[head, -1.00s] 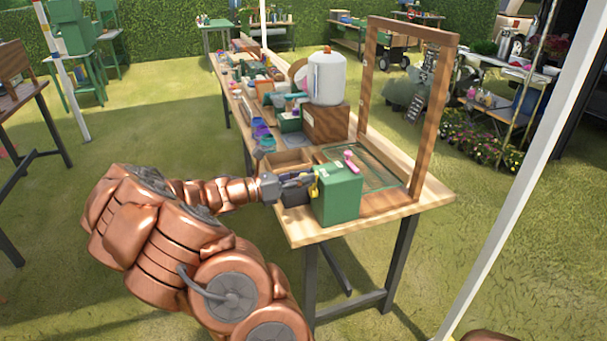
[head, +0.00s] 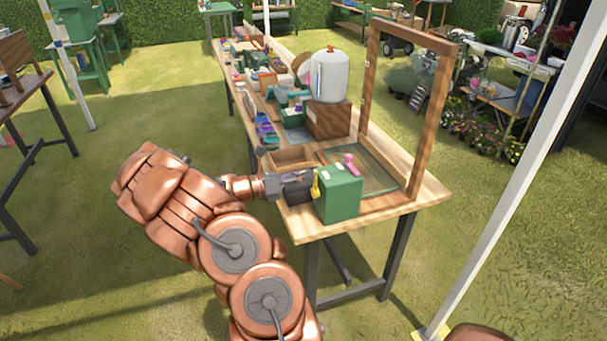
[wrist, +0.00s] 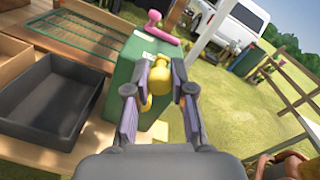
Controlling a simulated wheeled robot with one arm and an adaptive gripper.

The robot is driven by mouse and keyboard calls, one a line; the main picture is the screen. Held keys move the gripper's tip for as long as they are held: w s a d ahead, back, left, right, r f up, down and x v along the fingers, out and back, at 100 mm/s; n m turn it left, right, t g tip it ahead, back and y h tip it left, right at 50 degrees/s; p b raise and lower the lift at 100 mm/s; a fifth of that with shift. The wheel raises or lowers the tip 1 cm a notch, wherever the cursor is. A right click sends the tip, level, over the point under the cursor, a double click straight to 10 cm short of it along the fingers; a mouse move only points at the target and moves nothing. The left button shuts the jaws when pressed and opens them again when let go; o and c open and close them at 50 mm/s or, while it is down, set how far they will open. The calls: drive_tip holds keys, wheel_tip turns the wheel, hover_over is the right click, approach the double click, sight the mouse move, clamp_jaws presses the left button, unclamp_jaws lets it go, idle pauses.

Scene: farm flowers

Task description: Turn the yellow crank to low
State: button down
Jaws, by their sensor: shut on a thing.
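The yellow crank (head: 316,184) is on the left side of a green box (head: 341,197) at the near end of the wooden table. My gripper (head: 308,186) reaches it from the left. In the wrist view the yellow crank (wrist: 160,79) shows a rounded knob and sits between the two fingers of my gripper (wrist: 161,72), which is shut on it. Any low mark on the box cannot be made out.
A pink handle (head: 352,163) is on top of the green box. A black tray (wrist: 42,100) lies beside the box. A wooden frame (head: 372,85) stands behind it, and a white container (head: 329,76) sits on a wooden block.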

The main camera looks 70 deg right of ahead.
drive_tip(key=c, duration=1)
unclamp_jaws()
drive_tip(key=shift+o, duration=0.2)
drive_tip(key=v, duration=1.2)
